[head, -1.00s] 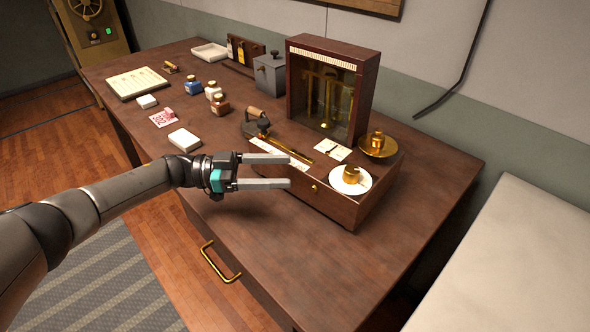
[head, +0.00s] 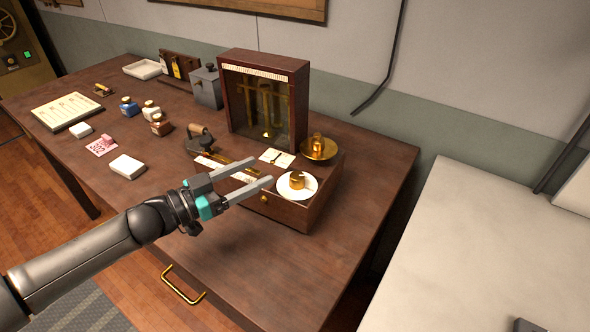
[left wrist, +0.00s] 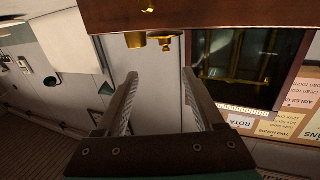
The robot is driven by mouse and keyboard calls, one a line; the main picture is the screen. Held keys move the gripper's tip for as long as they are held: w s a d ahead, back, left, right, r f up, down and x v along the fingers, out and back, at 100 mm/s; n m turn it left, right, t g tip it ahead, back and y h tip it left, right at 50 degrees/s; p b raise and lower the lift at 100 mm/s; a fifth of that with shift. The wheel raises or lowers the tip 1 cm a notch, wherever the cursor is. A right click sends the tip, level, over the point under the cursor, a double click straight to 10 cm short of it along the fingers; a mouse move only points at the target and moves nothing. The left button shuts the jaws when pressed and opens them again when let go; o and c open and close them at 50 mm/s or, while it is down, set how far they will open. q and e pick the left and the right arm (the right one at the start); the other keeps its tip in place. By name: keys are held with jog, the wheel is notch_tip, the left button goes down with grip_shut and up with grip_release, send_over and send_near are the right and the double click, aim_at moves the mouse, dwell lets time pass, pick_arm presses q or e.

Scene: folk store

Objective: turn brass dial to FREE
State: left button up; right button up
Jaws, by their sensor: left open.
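A small brass dial (head: 263,199) sits on the front face of the wooden base (head: 290,213) of a balance. It also shows at the top of the left wrist view (left wrist: 148,5). Its marks, including any FREE mark, are too small to read. My left gripper (head: 256,172) is open and empty, its fingers side by side just in front of and above the dial in the head view, apart from it as far as I can tell. In the left wrist view the open fingers (left wrist: 159,75) point toward the base. My right gripper is not in view.
The glass-fronted balance case (head: 263,95) stands behind the base. A white dish (head: 285,188) with a brass weight and a brass pan (head: 322,154) are close to my fingers. Bottles, a grey canister (head: 206,87) and white boxes stand left. The table's right front is clear.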

aim_at(295, 178)
pick_arm(q)
jog(key=s+d+r+n+y+p, duration=0.1)
jog(key=s+r+n+y+p, duration=0.2)
jog(key=s+n+y, duration=0.35)
jog(key=shift+m+y, duration=0.35)
jog(key=shift+m, duration=0.5)
jog(key=x, duration=0.4)
jog(key=d+b+x, duration=0.1)
jog(key=x, duration=0.3)
jog(key=s+x, duration=0.1)
jog(key=x, duration=0.4)
jog(key=shift+w+d+f+b, duration=0.1)
jog(key=shift+d+f+b, duration=0.05)
jog(key=shift+d+b, duration=0.15)
jog(key=shift+c, duration=0.3)
grip_shut()
